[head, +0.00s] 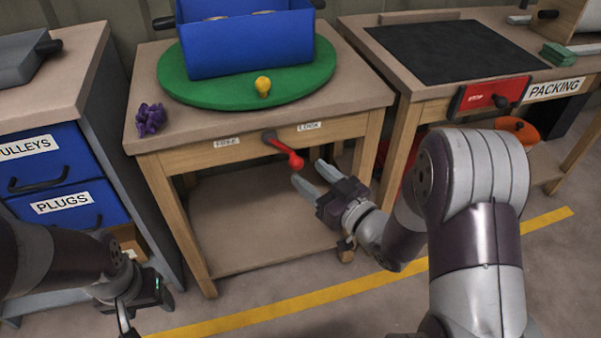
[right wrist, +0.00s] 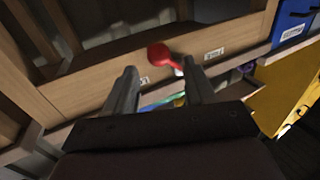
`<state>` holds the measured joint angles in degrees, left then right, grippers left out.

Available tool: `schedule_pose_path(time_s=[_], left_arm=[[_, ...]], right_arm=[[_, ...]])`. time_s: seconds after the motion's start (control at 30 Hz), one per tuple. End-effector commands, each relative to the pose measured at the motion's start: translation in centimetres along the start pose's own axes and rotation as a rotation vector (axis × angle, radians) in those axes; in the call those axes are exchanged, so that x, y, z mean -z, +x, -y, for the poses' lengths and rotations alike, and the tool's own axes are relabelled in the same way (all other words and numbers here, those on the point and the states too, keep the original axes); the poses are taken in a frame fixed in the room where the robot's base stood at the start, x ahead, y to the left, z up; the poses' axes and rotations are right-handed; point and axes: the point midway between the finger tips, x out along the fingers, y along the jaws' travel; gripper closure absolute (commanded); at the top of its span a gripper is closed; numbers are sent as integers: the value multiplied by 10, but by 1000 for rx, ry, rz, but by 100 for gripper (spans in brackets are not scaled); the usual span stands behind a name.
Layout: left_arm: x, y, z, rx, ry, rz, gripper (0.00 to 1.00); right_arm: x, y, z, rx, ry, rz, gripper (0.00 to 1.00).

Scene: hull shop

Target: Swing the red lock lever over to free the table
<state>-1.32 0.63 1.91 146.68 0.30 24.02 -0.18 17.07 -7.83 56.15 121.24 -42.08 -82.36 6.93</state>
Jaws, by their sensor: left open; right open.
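The red lock lever (head: 286,152) is on the front apron of the wooden table (head: 200,133). It slants down to the right from its dark pivot, on the side of the LOCK label (head: 309,126); the FREE label (head: 227,142) is to its left. My right gripper (head: 312,177) is open and empty, just below and right of the lever's tip. In the right wrist view the lever (right wrist: 165,56) shows beyond the open fingers. A green round turntable (head: 320,72) on the table carries a blue box (head: 245,45). My left gripper (head: 124,318) is open at the lower left, far from the lever.
A yellow knob (head: 263,86) sits at the turntable's front, and a purple object (head: 150,119) lies at the table's left corner. Blue drawers (head: 60,165) stand at left. A packing bench (head: 430,92) with a red STOP panel (head: 480,97) stands at right. Space before the apron is open.

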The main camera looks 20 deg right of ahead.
Motion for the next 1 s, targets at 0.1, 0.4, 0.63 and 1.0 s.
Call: schedule_pose_path(time_s=[0.1,0.4,0.63,1.0], left_arm=[[-2,12,0,0,0,0,36],[-2,17,0,0,0,0,36],[-2,17,0,0,0,0,36],[-2,17,0,0,0,0,36]], right_arm=[[-4,23,1,2,-1,-2,46],[-1,44,0,-2,1,2,46],[0,43,-1,-3,1,2,59],[-2,45,-1,-2,9,-1,100]])
